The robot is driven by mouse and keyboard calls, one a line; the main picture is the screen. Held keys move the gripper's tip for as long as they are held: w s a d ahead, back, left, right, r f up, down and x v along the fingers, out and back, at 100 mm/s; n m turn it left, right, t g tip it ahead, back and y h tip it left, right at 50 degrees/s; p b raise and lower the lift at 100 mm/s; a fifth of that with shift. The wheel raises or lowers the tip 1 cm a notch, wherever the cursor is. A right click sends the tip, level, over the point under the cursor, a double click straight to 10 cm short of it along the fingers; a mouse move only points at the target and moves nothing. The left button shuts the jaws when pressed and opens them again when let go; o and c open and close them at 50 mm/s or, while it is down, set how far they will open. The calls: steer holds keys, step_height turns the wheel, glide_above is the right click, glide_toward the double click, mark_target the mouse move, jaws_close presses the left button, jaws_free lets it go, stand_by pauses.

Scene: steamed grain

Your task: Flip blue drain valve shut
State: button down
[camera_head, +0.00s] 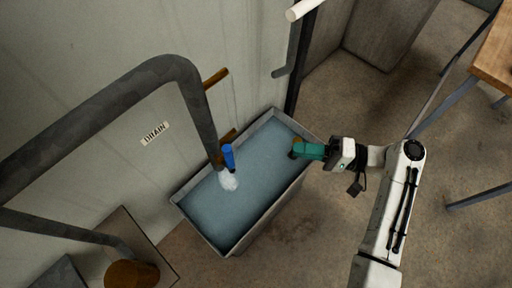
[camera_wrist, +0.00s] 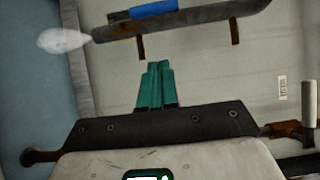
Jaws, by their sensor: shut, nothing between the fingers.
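The blue drain valve handle (camera_head: 229,156) is at the lower end of the thick grey drain pipe (camera_head: 203,110), above the basin. A white plume (camera_head: 228,181) comes from the pipe's mouth and also shows in the wrist view (camera_wrist: 62,40). My gripper (camera_head: 294,150) is over the basin's right end, right of the handle and apart from it. Its teal fingers (camera_wrist: 157,66) are together and empty.
The metal basin (camera_head: 186,219) holds bluish liquid against the wall. A DRAIN label (camera_head: 155,133) is on the wall. Rusty brackets hold the pipe. A dark post (camera_head: 296,75) with a white-ended bar stands behind the basin. A wooden table (camera_head: 495,58) is at upper right.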

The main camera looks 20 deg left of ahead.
glide_toward(230, 161)
steer(key=w+a, duration=0.4)
steer(key=a, duration=0.1)
steer(key=shift+s+a+r+p, duration=0.1)
steer(key=shift+s+a+p, duration=0.35)
steer(key=shift+s, duration=0.35)
steer(key=shift+s+a+p, duration=0.4)
steer(key=shift+s+p, duration=0.05)
steer(key=shift+s, duration=0.4)
steer(key=shift+s+a+r+n+p, duration=0.1)
steer(key=shift+s+r+n+p, duration=0.1)
steer(key=shift+n+p, duration=0.1)
